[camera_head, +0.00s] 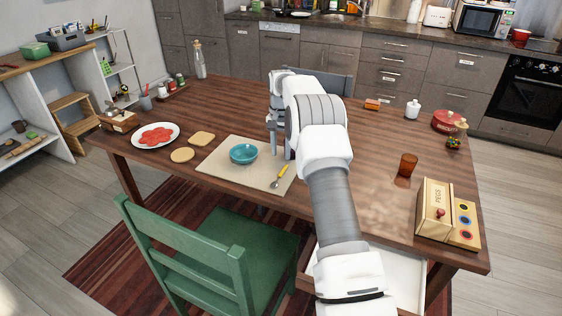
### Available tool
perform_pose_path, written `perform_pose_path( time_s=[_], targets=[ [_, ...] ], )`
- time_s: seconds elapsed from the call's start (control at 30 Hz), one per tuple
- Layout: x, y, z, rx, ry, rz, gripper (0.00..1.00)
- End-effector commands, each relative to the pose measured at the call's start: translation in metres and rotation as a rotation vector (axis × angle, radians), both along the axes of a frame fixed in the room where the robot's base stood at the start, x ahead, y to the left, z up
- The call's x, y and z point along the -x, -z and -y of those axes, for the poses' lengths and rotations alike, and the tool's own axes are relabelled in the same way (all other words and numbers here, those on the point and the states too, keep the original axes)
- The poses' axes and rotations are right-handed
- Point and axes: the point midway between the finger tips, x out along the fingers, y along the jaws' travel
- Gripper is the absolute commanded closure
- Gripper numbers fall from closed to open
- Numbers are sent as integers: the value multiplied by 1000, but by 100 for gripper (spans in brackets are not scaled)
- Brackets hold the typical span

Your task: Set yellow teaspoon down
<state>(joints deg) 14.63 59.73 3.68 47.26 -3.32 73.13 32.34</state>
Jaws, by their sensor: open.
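The yellow teaspoon (280,175) lies on the beige placemat (223,173), near its right side, with its yellow handle pointing up and to the right. A teal bowl (244,153) stands on the same mat, to the left of the spoon. My gripper (279,152) is open and points down above the mat, between the bowl and the rest of my arm. The spoon is just below the fingers in the picture and appears apart from them. My arm hides part of the table to the right of the mat.
An amber glass (407,164) and a wooden pegs box (435,209) stand to the right. A green chair (215,250) and an open white drawer (400,270) are at the front edge.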

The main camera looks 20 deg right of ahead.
Motion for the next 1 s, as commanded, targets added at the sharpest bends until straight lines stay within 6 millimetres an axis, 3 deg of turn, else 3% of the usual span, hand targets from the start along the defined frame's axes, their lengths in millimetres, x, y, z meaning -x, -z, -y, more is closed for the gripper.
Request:
perform_pose_path(
  time_s=[0.1,0.37,0.53,0.77,1.0],
  targets=[
    [0,-24,0,-1,-1,2,57],
    [1,-49,-2,1,-7,5,57],
    [11,-86,-15,10,-55,33,57],
    [47,-153,-43,34,-164,95,57],
    [100,-209,-72,60,-276,161,57]
  ],
)
